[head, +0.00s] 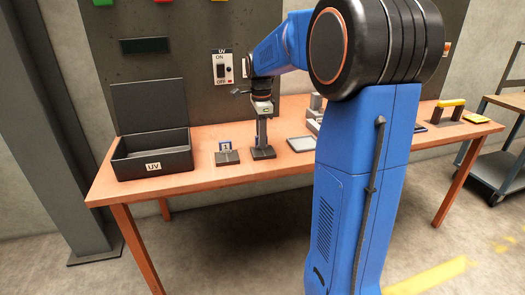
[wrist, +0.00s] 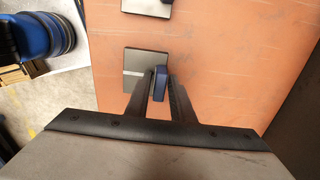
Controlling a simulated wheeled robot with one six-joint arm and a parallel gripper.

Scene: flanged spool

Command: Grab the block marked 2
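A small blue block (wrist: 160,82) stands on a grey plate (wrist: 134,68) in the wrist view, with the two fingers of my gripper (wrist: 161,88) on either side of it. I cannot tell whether the fingers press on it. In the head view my gripper (head: 263,135) points straight down over a dark plate (head: 263,154) and hides most of what stands there.
An open dark box marked UV (head: 153,158) stands at the left of the orange-brown table (head: 190,183). A yellow-topped item (head: 447,110) is at the far right. A UV switch (head: 222,68) is on the panel behind.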

